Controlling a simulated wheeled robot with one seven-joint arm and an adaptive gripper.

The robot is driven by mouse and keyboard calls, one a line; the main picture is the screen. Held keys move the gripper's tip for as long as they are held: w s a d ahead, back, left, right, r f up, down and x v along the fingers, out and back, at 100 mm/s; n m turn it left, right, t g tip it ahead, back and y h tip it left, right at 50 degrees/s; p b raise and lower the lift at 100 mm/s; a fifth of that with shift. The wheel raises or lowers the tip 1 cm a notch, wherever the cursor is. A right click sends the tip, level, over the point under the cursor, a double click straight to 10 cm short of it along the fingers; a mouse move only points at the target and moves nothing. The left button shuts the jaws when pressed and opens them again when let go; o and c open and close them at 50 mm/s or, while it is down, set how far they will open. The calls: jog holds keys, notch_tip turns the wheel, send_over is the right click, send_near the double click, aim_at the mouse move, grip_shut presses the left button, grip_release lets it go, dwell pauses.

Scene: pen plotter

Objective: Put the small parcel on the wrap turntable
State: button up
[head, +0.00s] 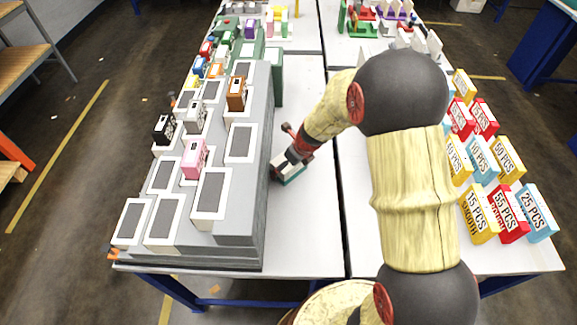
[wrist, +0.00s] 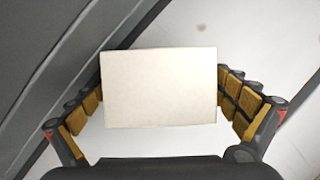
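A small pale, plain box (wrist: 160,90), which looks like the small parcel, fills the middle of the wrist view. My gripper (wrist: 160,100) has its fingers at the left and right sides of it. The pads run up to the box edges, and the fingertips are hidden behind it, so the grip is not clear. In the head view my gripper (head: 284,163) is low at the right side of the grey stepped stand, at a small whitish block with a teal lower edge (head: 292,176). I cannot make out the wrap turntable in either view.
The grey stepped stand (head: 252,190) with framed dark panels and small coloured boxes rises close to the left of my gripper. Bare white table (head: 310,235) lies in front. Several labelled packs (head: 483,160) stand on the right table, past my arm.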

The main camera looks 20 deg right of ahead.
jog(key=shift+c, duration=1.1)
jog(key=c, duration=1.1)
jog(key=shift+c, duration=0.4)
